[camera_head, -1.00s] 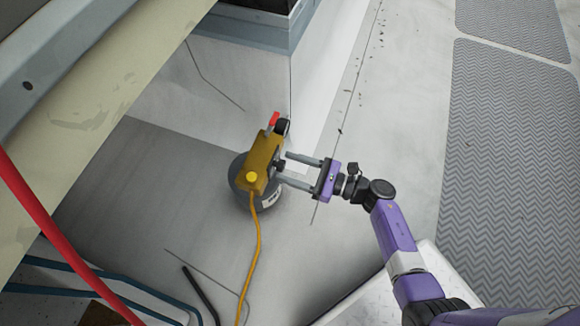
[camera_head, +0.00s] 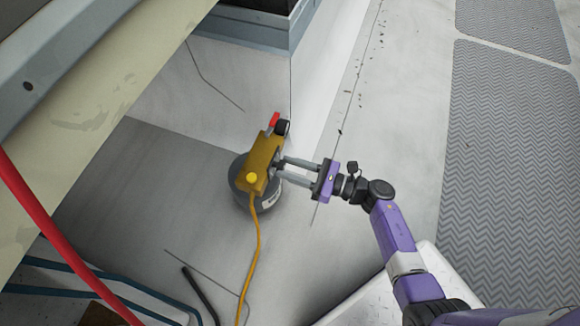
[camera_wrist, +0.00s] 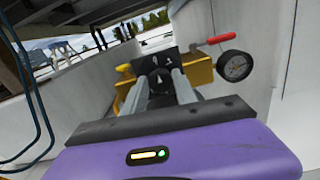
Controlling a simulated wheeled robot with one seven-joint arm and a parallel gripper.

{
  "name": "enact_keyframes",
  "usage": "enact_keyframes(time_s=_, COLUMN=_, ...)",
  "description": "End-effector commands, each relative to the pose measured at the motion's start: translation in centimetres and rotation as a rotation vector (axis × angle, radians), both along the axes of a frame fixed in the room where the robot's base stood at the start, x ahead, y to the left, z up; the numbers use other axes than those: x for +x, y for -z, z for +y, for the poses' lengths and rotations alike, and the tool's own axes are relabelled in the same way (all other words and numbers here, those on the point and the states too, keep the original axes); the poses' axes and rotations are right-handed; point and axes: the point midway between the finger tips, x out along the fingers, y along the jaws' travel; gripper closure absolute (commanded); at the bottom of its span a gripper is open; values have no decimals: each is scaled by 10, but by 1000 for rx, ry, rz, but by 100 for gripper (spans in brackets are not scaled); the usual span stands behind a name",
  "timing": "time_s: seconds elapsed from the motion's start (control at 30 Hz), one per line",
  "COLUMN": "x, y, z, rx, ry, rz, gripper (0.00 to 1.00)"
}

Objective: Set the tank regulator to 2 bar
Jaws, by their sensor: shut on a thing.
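The tank regulator is a yellow block (camera_head: 263,160) on top of a dark grey round tank (camera_head: 240,192); its yellow body also shows in the wrist view (camera_wrist: 203,70). It carries a red lever (camera_head: 274,119) and a round black gauge (camera_wrist: 234,66), whose reading is too small to tell. My gripper (camera_head: 281,166) reaches in from the right. Its two fingers are shut on the black knob (camera_wrist: 156,67) on the regulator's side, one finger on each side of it. The knob is mostly hidden by the fingers in the head view.
A yellow hose (camera_head: 258,240) runs down from the regulator. A red pipe (camera_head: 50,225) and a beige beam (camera_head: 100,105) lie at the left. Blue tubes (camera_head: 95,283) are at lower left. A white wall (camera_head: 240,80) rises behind. Open floor (camera_head: 350,190) lies to the right.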

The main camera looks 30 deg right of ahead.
Motion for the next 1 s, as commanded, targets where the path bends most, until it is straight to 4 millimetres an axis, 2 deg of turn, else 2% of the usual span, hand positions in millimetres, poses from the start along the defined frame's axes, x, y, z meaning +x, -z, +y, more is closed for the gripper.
enact_keyframes(time_s=1.0, x=1, y=2, z=-2, rx=735, ry=0, rz=536, gripper=100)
